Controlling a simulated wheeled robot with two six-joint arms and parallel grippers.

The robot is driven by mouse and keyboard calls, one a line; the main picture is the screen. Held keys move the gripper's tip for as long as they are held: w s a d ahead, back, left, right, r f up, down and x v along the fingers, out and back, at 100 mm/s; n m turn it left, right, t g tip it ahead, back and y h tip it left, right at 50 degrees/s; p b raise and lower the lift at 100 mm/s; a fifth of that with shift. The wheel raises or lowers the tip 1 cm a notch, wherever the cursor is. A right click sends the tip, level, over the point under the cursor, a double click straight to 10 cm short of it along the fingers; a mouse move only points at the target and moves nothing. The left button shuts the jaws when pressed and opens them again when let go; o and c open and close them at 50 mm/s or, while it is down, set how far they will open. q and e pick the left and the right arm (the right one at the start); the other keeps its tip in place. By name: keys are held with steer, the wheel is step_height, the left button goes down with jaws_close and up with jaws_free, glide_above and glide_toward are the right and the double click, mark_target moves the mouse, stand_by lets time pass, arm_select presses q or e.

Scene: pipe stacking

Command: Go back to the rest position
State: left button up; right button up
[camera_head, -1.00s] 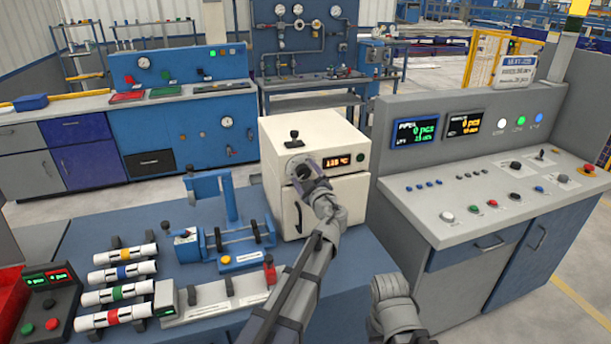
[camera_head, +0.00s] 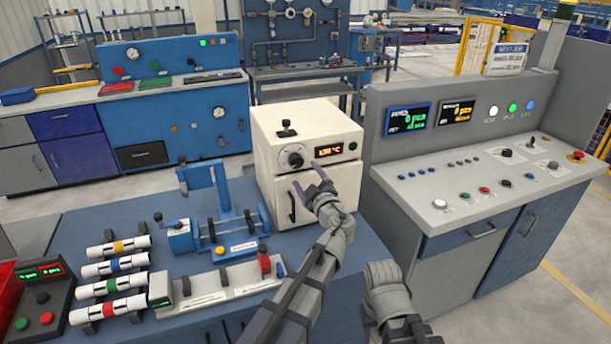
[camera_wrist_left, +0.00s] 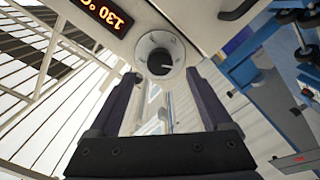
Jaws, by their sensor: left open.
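My left gripper (camera_head: 309,176) is open and empty in front of the white oven (camera_head: 318,120). Its fingertips are a little below and to the right of the oven's round knob (camera_head: 291,157) and look apart from it. In the left wrist view the two dark fingers (camera_wrist_left: 160,92) stand wide apart, with the knob (camera_wrist_left: 160,54) beyond and between their tips. The oven's display (camera_wrist_left: 103,12) reads about 130 °C. A grey link of my right arm shows at the bottom of the head view, but its gripper is not visible.
On the blue table (camera_head: 75,235) are several white banded pipes (camera_head: 115,265), a blue clamp fixture (camera_head: 212,215), a grey tray with a red piece (camera_head: 264,259) and a counter box (camera_head: 42,300). A grey control console (camera_head: 480,190) stands close on the right.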

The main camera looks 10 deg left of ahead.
arm_select(q)
steer(key=s+d+f+m+g+h, duration=0.25)
steer(key=s+f+m+g, duration=0.6)
steer(key=s+f, duration=0.55)
steer(key=s+d+f+m+g+h, duration=0.3)
steer(key=s+d+m, duration=0.2)
steer(key=s, duration=0.3)
steer(key=s+d+f+m+g+h+p, duration=0.1)
steer(key=s+d+f+m+g+h, duration=0.2)
steer(key=s+m, duration=0.3)
steer(key=shift+s+d+f+g, duration=0.3)
steer(key=shift+s+d+g, duration=0.15)
steer(key=shift+s+d, duration=0.55)
